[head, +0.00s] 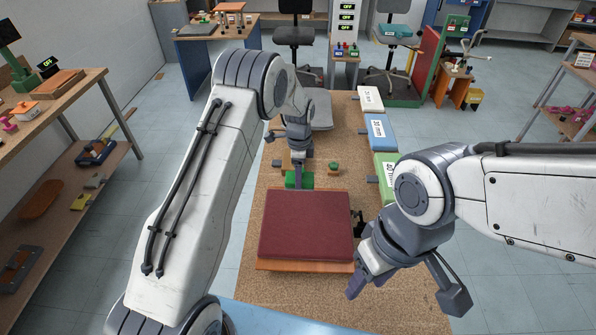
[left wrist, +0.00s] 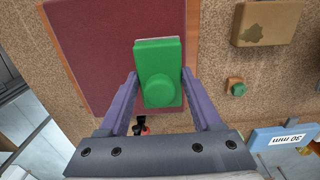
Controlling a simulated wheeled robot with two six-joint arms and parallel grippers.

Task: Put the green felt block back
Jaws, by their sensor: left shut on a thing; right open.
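The green felt block (head: 291,180) is between the fingers of my left gripper (head: 299,168), just beyond the far edge of the maroon pad (head: 306,225) in the head view. In the left wrist view the block (left wrist: 157,57) shows its round green knob towards the camera, and my left gripper (left wrist: 160,85) has a purple finger on each side of it. The block overlaps the maroon pad (left wrist: 100,45) there; its height above the surface is hard to tell. My right gripper (head: 407,290) is open and empty, at the right of the pad.
White (head: 370,98), blue (head: 380,131) and green (head: 386,165) labelled boxes line the right of the cork-coloured bench top (head: 275,300). A small piece with a green knob (head: 334,167) lies near the block. A grey pad (head: 321,112) is farther back. Shelving (head: 60,165) stands left.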

